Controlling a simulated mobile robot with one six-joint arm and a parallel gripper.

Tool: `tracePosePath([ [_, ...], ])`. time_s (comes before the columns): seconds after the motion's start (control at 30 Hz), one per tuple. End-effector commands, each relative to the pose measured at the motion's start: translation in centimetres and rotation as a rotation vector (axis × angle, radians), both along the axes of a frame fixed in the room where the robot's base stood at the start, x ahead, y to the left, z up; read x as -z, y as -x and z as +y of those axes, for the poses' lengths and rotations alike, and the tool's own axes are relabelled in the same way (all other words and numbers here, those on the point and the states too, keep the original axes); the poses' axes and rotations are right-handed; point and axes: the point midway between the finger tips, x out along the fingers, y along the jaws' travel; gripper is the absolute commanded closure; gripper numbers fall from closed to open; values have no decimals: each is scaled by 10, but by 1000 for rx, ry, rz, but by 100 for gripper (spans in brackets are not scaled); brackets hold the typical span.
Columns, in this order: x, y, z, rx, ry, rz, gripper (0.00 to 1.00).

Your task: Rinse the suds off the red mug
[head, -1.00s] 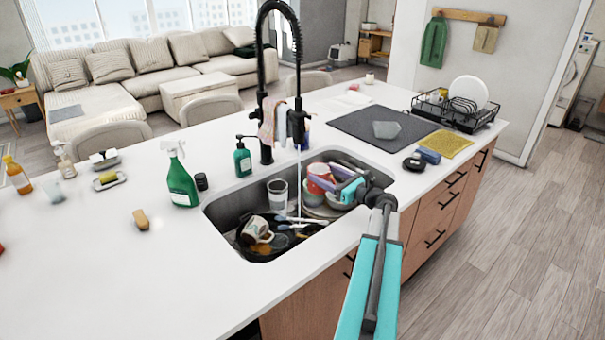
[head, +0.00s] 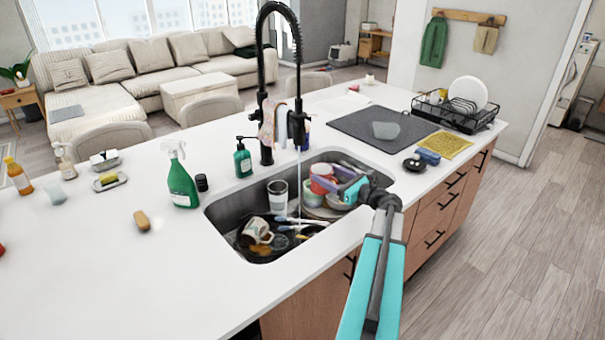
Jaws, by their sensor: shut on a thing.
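The red mug (head: 319,186) is in the right half of the sink (head: 226,212), at the tips of my gripper (head: 335,187). My gripper reaches in from the right and is shut on the mug, though its fingers hide part of it. The black faucet (head: 266,100) arches over the sink, and a thin stream of water (head: 299,180) falls just left of the mug. The stream and the mug look apart. A pale patch shows at the mug's top; I cannot tell whether it is suds.
A grey cup (head: 278,193), a patterned mug (head: 257,230), a dark pan and stacked dishes crowd the sink. A green spray bottle (head: 181,178) and a soap bottle (head: 242,158) stand behind left. A dark mat (head: 365,125) and dish rack (head: 455,112) lie right. The front-left counter is clear.

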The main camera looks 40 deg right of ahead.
Motion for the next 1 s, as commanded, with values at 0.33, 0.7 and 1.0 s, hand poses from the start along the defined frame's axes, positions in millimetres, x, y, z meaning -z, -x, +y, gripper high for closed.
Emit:
tracePosePath([
  [0.33,-16,18,1,0,1,-1,68],
  [0.7,-29,35,1,1,1,-2,68],
  [1.0,-30,37,1,0,1,-2,68],
])
